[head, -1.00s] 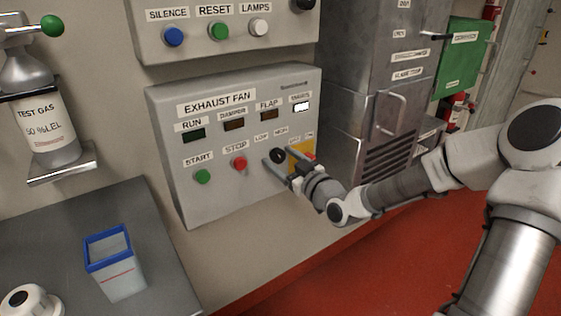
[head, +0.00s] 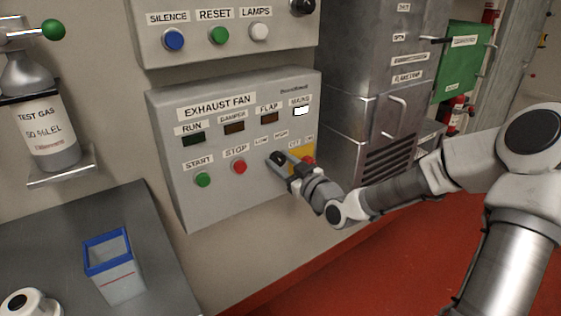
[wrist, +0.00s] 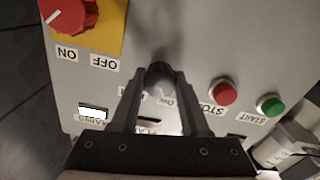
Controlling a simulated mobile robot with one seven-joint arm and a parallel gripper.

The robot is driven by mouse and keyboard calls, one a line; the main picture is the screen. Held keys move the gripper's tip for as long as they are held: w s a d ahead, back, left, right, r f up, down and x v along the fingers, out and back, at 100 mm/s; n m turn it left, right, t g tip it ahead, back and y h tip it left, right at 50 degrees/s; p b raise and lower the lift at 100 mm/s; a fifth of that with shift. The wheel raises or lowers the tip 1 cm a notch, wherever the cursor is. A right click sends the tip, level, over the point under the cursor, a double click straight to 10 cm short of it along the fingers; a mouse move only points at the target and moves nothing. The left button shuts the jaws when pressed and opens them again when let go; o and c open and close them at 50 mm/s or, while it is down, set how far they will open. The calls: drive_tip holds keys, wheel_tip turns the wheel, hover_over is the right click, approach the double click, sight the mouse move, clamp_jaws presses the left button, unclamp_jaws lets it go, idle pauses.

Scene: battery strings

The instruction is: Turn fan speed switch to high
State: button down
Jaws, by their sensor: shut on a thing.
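The exhaust fan panel (head: 215,198) is a grey box on the wall. The black fan speed switch (head: 277,158) sits under the low and high labels, between the red stop button and the yellow-backed red on/off switch. In the wrist view the dark switch knob (wrist: 158,74) lies between the fingertips. My gripper (head: 280,163) is shut on this knob, and it also shows in the wrist view (wrist: 160,80). The fingers partly hide the labels, and the knob's pointer direction cannot be made out.
The red stop button (head: 239,166) and green start button (head: 203,180) are left of the knob. The red on/off switch (wrist: 68,14) on its yellow plate (wrist: 103,30) is close beside my gripper. A grey cabinet (head: 365,90) stands at the right.

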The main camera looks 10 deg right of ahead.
drive_tip(key=shift+r, duration=0.1)
drive_tip(key=m+p, duration=0.4)
drive_tip(key=m, duration=0.1)
drive_tip(key=m+p, duration=0.2)
drive_tip(key=m, duration=0.1)
drive_tip(key=shift+m, duration=0.3)
drive_tip(key=shift+m+p, duration=0.95)
drive_tip(key=shift+m, duration=0.55)
drive_tip(key=shift+c, duration=2.1)
unclamp_jaws()
drive_tip(key=shift+s, duration=0.1)
drive_tip(key=p+v, duration=0.2)
drive_tip(key=v, duration=1.5)
